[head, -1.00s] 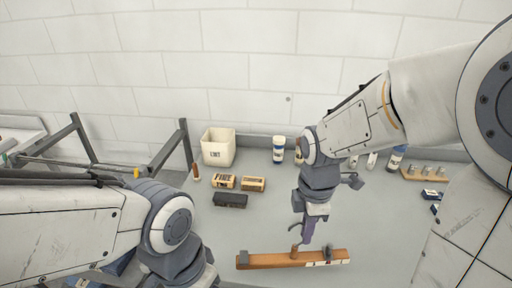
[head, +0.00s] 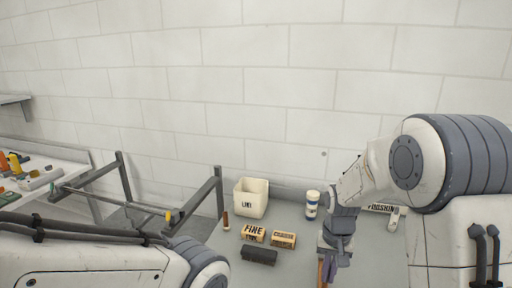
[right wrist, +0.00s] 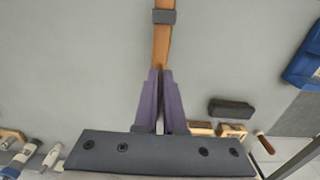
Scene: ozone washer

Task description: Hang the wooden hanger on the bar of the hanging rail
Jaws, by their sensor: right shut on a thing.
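The wooden hanger shows as a narrow brown strip (head: 321,274) at the bottom edge of the head view, mostly cut off. In the right wrist view its wooden bar (right wrist: 161,45) runs from between the fingers up to the top edge, with a grey clip (right wrist: 164,17) on it. My right gripper (head: 326,270) is shut on it; its purple fingers (right wrist: 160,78) pinch the wood. The dark grey hanging rail (head: 122,172) stands at left in the head view, its thin bar (head: 115,202) running between side frames. My left arm crosses at lower left; its gripper is out of view.
On the grey table stand a white bin (head: 251,198), a white and blue bottle (head: 312,205), two tan blocks (head: 284,239) and a black block (head: 259,256). A bench with tools (head: 40,178) is at far left. The wall is behind.

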